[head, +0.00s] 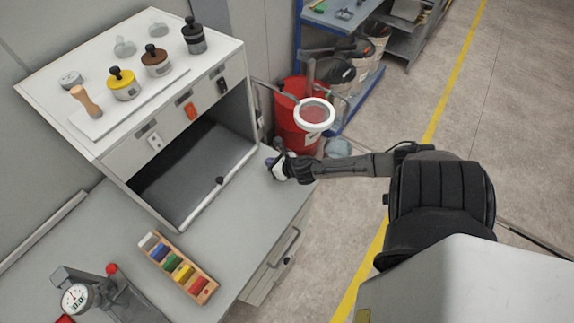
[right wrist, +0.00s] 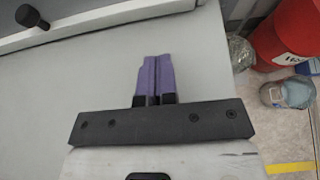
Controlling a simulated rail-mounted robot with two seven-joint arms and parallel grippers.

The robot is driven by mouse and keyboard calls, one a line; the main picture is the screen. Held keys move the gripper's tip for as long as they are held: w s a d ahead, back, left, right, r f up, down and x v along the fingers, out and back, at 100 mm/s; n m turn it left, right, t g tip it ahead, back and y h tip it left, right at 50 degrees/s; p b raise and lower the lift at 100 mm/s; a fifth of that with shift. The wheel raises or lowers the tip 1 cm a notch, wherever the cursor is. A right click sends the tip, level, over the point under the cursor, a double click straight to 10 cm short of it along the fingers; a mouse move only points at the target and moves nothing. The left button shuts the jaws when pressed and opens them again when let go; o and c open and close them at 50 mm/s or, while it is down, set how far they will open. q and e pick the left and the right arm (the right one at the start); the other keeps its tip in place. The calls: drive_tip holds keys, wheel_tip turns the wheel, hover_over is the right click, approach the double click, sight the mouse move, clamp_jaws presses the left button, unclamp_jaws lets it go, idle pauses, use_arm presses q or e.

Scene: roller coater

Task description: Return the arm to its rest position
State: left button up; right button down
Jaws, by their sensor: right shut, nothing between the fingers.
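My right gripper (head: 270,162) is shut and empty. In the head view it is near the right edge of the grey worktop (head: 238,225), just right of the roller coater cabinet (head: 120,170). Its purple fingertips (right wrist: 154,78) are pressed together in the right wrist view, with bare worktop beneath them. My right arm comes in from the right of the head view. My left gripper does not show in either view.
A wooden rack of coloured blocks (head: 178,268) and a dial gauge device (head: 75,297) are on the worktop. Several knobbed weights and a wooden-handled tool (head: 86,100) sit on the cabinet top. A red drum (head: 290,122) stands beyond the worktop's right edge. Floor (head: 520,110) is clear farther right.

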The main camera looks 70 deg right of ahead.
drive_tip(key=shift+v, duration=3.2)
drive_tip(key=shift+w+r, duration=0.1)
